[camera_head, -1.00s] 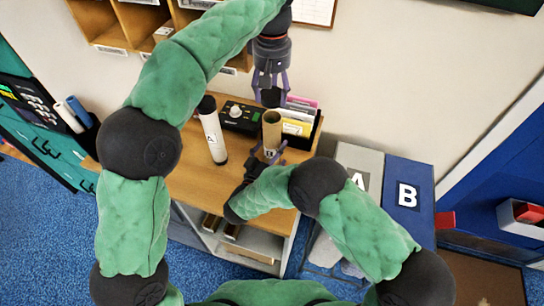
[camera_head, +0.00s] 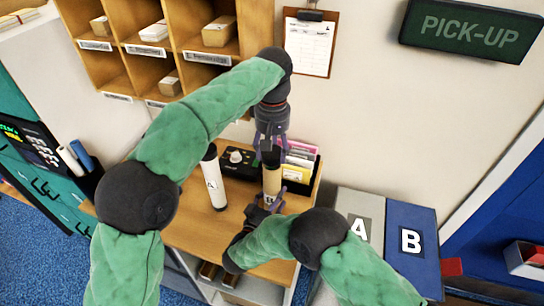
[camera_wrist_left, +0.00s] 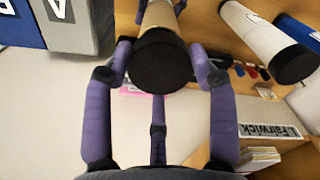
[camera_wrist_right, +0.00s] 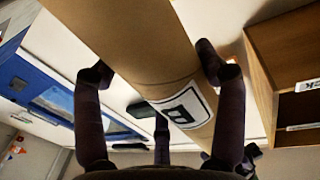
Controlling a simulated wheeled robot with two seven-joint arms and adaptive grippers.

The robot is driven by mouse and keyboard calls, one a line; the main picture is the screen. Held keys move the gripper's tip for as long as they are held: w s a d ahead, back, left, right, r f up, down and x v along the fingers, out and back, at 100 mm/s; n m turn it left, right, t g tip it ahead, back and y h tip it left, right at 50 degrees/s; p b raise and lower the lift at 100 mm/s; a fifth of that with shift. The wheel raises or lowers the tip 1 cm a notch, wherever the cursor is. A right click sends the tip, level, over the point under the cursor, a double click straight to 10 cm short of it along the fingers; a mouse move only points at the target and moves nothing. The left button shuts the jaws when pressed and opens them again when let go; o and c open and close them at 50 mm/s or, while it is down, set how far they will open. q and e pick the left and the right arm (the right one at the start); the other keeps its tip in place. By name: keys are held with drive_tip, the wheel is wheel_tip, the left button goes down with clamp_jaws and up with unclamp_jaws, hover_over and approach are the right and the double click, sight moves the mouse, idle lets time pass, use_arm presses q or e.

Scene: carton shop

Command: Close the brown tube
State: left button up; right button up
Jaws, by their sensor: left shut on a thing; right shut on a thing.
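My left gripper (camera_head: 270,146) points down over the tube and is shut on a black cap (camera_head: 271,158). In the left wrist view the cap (camera_wrist_left: 160,62) lies between the fingertips, in line with the tube's top end. I cannot tell how far it is seated.
A white tube (camera_head: 214,182) labelled A, with a black top, stands left of the brown one. A black box (camera_head: 238,163) and a holder with folders (camera_head: 300,170) are behind. Bins A (camera_head: 357,225) and B (camera_head: 411,240) stand right of the desk. Wall shelves (camera_head: 170,50) are above.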

use_arm(q)
drive_tip(key=shift+f, duration=0.65)
drive_tip(key=shift+f, duration=0.15)
drive_tip(key=shift+f, duration=0.75)
drive_tip(key=shift+f, duration=0.6)
drive_tip(key=o, duration=0.8)
wheel_tip(320, 180, up, 12)
idle(0.4)
